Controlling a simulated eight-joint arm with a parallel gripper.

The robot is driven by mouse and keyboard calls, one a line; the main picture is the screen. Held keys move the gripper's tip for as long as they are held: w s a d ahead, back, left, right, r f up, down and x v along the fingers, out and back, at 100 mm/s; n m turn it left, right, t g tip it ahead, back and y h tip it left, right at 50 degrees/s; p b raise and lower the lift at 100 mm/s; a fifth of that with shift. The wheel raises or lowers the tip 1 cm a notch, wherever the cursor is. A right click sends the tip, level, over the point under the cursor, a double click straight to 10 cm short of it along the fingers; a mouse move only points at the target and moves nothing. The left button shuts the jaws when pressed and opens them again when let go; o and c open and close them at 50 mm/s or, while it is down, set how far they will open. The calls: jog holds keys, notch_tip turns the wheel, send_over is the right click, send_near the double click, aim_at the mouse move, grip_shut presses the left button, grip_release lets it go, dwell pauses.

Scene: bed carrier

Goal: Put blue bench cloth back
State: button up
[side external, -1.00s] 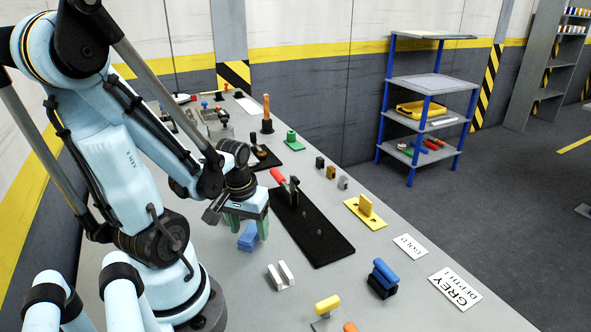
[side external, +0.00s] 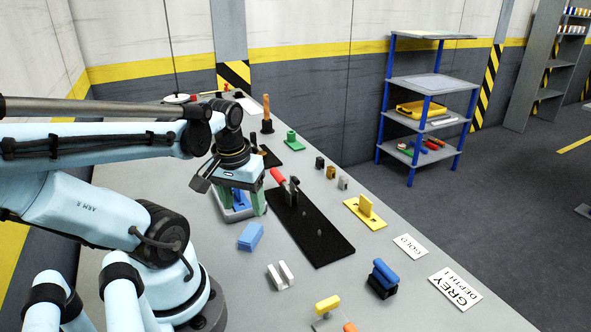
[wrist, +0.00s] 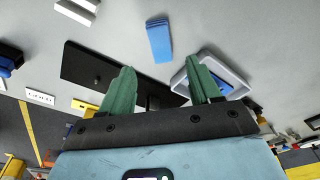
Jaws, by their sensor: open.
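A blue folded block (side external: 250,237), which looks like the bench cloth, lies on the grey bench in front of my gripper and apart from it. It also shows in the wrist view (wrist: 159,40), top centre. My gripper (side external: 240,208) has green fingers, spread apart and empty. It hangs over or close beside a small pale tray (side external: 232,217), which also shows beside the right finger in the wrist view (wrist: 238,82). Something blue (side external: 239,200) shows between the fingers, apparently in the tray; the fingers partly hide it.
A black board (side external: 318,240) with a red-handled tool lies right of the gripper. A grey notched block (side external: 281,275), a blue-and-black block (side external: 383,278) and a yellow holder (side external: 366,211) stand nearer the front and right. Bare bench surrounds the blue block.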

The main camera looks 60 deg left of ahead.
jog(key=w+d+r+m+t, duration=0.2)
jog(key=w+d+m+t, duration=0.1)
jog(key=w+d, duration=0.3)
jog(key=w+d+r+m+t+h, duration=0.1)
jog(key=w+d+r+m+t, duration=0.1)
jog(key=w+d+m, duration=0.4)
jog(key=shift+w+d+t, duration=0.15)
jog(key=shift+d+t, duration=0.25)
jog(key=shift+t, duration=0.1)
jog(key=shift+r, duration=0.1)
dwell(0.7)
